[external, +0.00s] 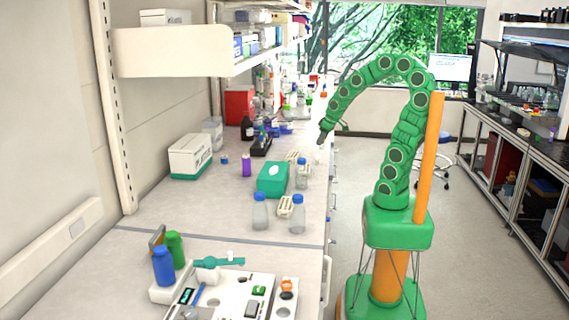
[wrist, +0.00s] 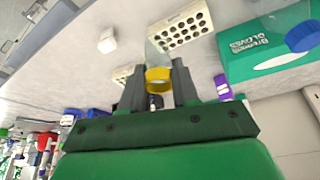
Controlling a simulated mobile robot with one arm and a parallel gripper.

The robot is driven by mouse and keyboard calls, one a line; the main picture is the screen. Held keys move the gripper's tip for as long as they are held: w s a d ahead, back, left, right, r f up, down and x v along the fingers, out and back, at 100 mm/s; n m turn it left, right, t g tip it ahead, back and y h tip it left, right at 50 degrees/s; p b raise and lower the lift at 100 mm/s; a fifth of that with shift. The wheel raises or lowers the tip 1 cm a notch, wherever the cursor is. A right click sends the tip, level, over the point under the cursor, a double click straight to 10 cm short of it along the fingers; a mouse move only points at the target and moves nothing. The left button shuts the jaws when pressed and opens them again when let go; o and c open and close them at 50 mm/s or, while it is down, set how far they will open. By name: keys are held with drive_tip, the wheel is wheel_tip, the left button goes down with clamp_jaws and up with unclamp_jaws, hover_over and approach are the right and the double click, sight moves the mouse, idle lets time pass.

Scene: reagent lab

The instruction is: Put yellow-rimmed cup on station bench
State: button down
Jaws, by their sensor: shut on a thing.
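My gripper (external: 322,138) hangs at the end of the green arm, over the right edge of the long left bench (external: 150,212). In the wrist view its two dark fingers (wrist: 157,84) are shut on the yellow-rimmed cup (wrist: 158,75), with the yellow rim between the fingertips. The cup's clear body is faint beyond the rim. In the external view the cup is too small or hidden to make out. I cannot tell which surface is the station bench.
A green glove box (external: 272,179), blue-capped bottles (external: 297,215) and pale perforated racks (wrist: 183,30) stand on the left bench. A white station tray (external: 230,291) with blue and green bottles is at its front. Another bench (external: 515,135) lines the right wall; floor lies between.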

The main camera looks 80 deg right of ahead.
sight(321, 149)
wheel_tip(321, 149, up, 5)
drive_tip(key=w+a+r+n+y, duration=0.25)
drive_tip(key=w+a+n, duration=0.25)
drive_tip(key=w+a, duration=1.25)
drive_tip(key=w+a+n, duration=0.2)
drive_tip(key=w+a, duration=0.1)
drive_tip(key=a, duration=1)
drive_tip(key=w+a+n, duration=0.2)
drive_tip(key=w+a, duration=0.1)
drive_tip(key=a, duration=1)
drive_tip(key=s+a+n+g+y, duration=0.15)
drive_tip(key=s+a, duration=0.25)
drive_tip(key=a, duration=0.9)
drive_tip(key=s+a+n+t+y, duration=0.1)
drive_tip(key=s+a+n, duration=0.25)
drive_tip(key=a, duration=0.95)
drive_tip(key=s+a+f+n+g+y, duration=0.15)
drive_tip(key=s+a+n, duration=0.25)
drive_tip(key=s+a, duration=1.8)
drive_tip(key=shift+g+h, duration=0.25)
drive_tip(key=shift+g, duration=0.15)
drive_tip(key=shift+w+a+f, duration=0.85)
drive_tip(key=shift+a+f, duration=1.25)
drive_tip(key=shift+f, duration=0.45)
drive_tip(key=shift+w+a+f, duration=0.85)
drive_tip(key=shift+a+f, duration=1.2)
drive_tip(key=shift+f, duration=0.5)
drive_tip(key=shift+w+a+f, duration=0.85)
drive_tip(key=shift+a+f, duration=1.25)
drive_tip(key=shift+f, duration=0.45)
